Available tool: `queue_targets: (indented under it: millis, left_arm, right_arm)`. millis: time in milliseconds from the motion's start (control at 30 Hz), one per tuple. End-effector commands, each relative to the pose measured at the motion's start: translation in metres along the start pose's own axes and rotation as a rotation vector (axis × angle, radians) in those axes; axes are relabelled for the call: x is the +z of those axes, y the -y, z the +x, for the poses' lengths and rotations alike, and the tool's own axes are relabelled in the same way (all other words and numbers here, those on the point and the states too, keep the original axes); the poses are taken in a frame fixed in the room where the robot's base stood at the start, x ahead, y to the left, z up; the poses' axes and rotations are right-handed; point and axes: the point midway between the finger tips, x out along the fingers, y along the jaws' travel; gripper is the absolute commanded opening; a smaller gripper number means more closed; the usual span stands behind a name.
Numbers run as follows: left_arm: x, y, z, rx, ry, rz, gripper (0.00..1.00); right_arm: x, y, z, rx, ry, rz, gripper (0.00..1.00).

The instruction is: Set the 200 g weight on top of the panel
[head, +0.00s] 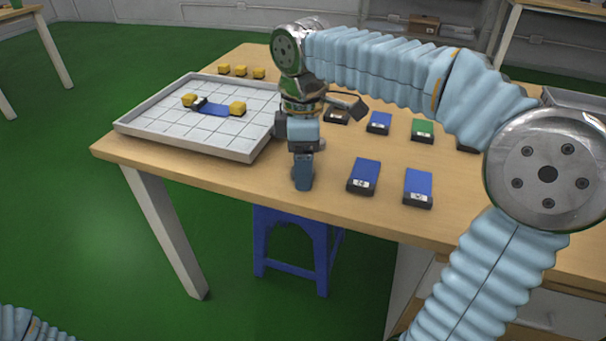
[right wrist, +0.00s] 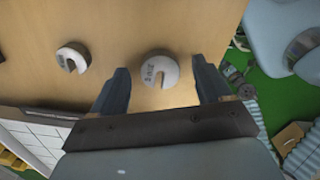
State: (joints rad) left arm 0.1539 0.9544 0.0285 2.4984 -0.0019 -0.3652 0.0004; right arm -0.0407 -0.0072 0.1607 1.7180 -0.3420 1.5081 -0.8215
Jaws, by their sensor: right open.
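The panel (head: 215,110) is a flat blue piece with a dark end, in the tiled tray between yellow blocks (head: 237,108). In the right wrist view, a grey slotted weight (right wrist: 171,68) lies on the table ahead of my right gripper (right wrist: 163,88), roughly centred between its open fingers. Its marking is too small to read surely. A smaller slotted weight (right wrist: 67,52) lies to its left. In the head view my right gripper (head: 303,184) points down near the table's front edge, right of the tray; the weights are not discernible there. My left gripper is out of view.
The white-rimmed tray (head: 190,148) fills the table's left end. Several yellow blocks (head: 241,71) stand behind it. Blue boxes (head: 364,175) (head: 418,186) lie to the right, with a green one (head: 423,129) behind. A blue stool (head: 290,268) stands below the front edge.

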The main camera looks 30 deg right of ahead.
Motion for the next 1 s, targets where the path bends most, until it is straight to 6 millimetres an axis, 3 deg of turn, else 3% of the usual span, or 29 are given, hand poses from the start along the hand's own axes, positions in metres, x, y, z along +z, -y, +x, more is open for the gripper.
queue_targets:
  millis: [267,700,1000]
  left_arm:
    - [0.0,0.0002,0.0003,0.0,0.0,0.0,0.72]
    - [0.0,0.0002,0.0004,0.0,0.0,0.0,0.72]
    - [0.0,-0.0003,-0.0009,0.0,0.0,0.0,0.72]
  right_arm:
    - [0.0001,-0.0002,0.0036,0.001,-0.001,0.001,0.76]
    - [0.0,-0.0002,0.0034,0.001,0.0,0.0,0.1]
    - [-0.0003,-0.0003,-0.0027,0.002,-0.001,0.0,0.1]
